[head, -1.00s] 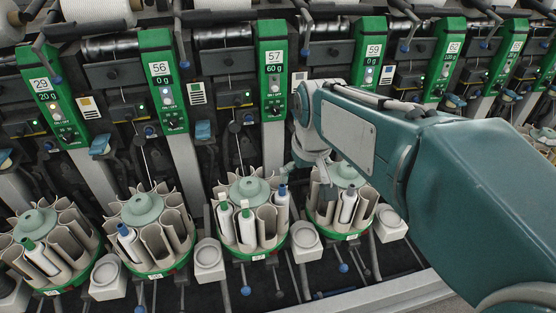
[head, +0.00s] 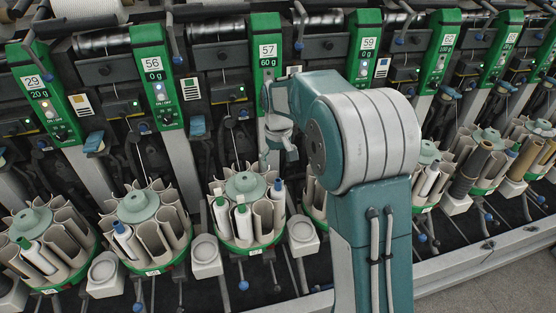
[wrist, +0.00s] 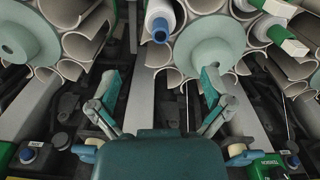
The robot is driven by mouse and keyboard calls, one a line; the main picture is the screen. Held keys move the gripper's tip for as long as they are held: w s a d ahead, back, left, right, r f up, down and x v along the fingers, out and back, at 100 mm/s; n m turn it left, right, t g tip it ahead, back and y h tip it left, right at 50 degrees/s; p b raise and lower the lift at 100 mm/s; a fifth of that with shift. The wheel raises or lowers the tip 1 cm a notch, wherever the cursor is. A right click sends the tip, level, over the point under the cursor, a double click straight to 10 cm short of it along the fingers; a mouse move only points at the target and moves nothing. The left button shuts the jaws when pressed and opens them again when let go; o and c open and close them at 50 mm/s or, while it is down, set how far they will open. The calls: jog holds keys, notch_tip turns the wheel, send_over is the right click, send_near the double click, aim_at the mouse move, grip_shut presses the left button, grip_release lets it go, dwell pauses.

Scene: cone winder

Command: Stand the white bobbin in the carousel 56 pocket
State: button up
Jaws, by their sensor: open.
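Carousel 56 (head: 137,207) is a ring of beige pockets round a pale green hub. One of its pockets holds a white, blue-tipped bobbin (head: 123,236); others look empty. Carousel 57 (head: 245,184) holds white bobbins with green tips (head: 221,212) and one with a blue tip (head: 279,193). I cannot tell which white bobbin the task means. My gripper (head: 279,156) is above and behind carousel 57's right side. In the wrist view my gripper (wrist: 163,88) is open and empty, its fingers short of a blue-tipped white bobbin (wrist: 159,20) beside the hub (wrist: 205,42).
Green panels 56 (head: 158,80) and 57 (head: 267,55) rise behind the carousels. A carousel with a green-tipped bobbin (head: 35,252) stands at left. Square white cups (head: 205,257) sit between carousels. My arm hides much of the carousel right of 57.

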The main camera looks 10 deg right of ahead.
aim_at(276, 181)
notch_tip(276, 181, down, 11)
jog(key=shift+r, duration=0.1)
dwell(0.4)
jog(key=c, duration=1.2)
jog(key=shift+r, duration=0.15)
jog(key=shift+r, duration=0.45)
jog(key=shift+a+r, duration=0.1)
jog(key=shift+s+a+r, duration=0.1)
jog(key=shift+a+r, duration=0.05)
jog(key=shift+r, duration=0.95)
jog(key=shift+s+a+r, duration=0.1)
jog(key=shift+a+r, duration=0.05)
jog(key=shift+r, duration=1)
